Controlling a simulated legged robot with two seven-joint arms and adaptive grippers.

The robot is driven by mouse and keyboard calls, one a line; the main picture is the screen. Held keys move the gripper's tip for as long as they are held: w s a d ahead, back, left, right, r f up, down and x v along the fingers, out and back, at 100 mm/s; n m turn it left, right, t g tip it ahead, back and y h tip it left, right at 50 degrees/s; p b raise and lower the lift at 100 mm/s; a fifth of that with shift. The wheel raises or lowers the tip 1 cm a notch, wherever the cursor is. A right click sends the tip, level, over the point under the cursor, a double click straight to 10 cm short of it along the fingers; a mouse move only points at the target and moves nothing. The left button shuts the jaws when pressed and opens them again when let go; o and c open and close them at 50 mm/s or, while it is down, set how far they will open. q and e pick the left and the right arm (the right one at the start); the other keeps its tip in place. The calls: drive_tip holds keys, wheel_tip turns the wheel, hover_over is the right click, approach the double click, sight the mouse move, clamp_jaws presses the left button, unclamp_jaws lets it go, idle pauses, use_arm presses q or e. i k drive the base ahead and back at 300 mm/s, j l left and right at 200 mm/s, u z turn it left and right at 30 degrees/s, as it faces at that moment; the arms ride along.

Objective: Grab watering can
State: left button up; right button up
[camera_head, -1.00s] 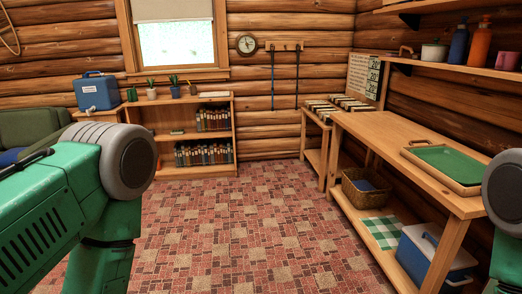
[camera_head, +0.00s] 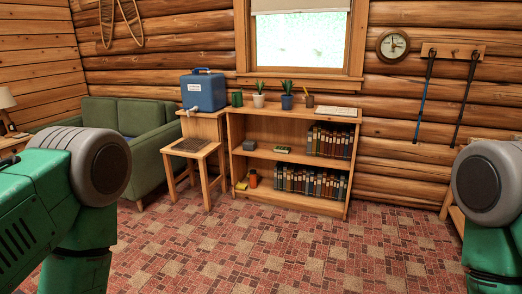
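I cannot make out a clear watering can in the head view. A small dark green item (camera_head: 237,99) stands at the left end of the bookshelf top, too small to identify. Beside it are potted plants (camera_head: 259,96) and (camera_head: 287,97) and a pot with pencil-like sticks (camera_head: 309,98). A blue container (camera_head: 204,93) with a top handle and a small spout or tap stands on a wooden stand left of the shelf. Parts of my green arms show at both sides, well apart from these things. Neither gripper is in view.
The wooden bookshelf (camera_head: 291,201) holds books and small items. A stool (camera_head: 194,151) stands in front of the stand, and a green sofa (camera_head: 155,147) is at left. Part of a wooden table (camera_head: 456,214) shows at right. The patterned floor (camera_head: 272,254) ahead is clear.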

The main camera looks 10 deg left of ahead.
sight(237, 98)
drive_tip(key=i+j+u, duration=0.35)
drive_tip(key=i, duration=0.45)
drive_tip(key=i+u, duration=0.35)
drive_tip(key=i, duration=0.4)
drive_tip(key=i+l+u, duration=0.3)
drive_tip(key=i, duration=1)
drive_tip(key=i+j+z, duration=0.15)
drive_tip(key=i, duration=0.3)
drive_tip(key=i+j, duration=0.1)
drive_tip(key=i, duration=0.4)
drive_tip(key=i+j+z, duration=0.1)
drive_tip(key=i, duration=0.4)
